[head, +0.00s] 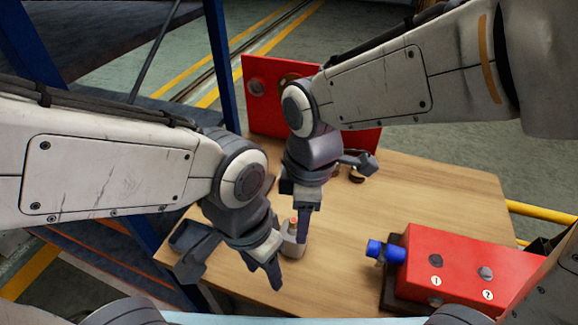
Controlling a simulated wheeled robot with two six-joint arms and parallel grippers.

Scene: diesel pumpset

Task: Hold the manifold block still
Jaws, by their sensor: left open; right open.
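A red block with ports marked 1 and 2 (460,262), which I take to be the manifold block, sits on a dark base at the right front of the wooden table. A blue fitting (385,251) sticks out of its left end. My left gripper (229,272) is open and empty over the table's left front part, well left of the block. My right gripper (336,193) is open over the middle of the table, behind and left of the block. Neither gripper touches the block. My forearm hides its lower right corner.
A small pale part with an orange top (293,240) stands on the table (400,190) between the grippers, partly hidden. A red panel (262,92) stands upright at the back. Small dark round parts (357,176) lie near it. A blue post (222,65) rises behind the table's left side.

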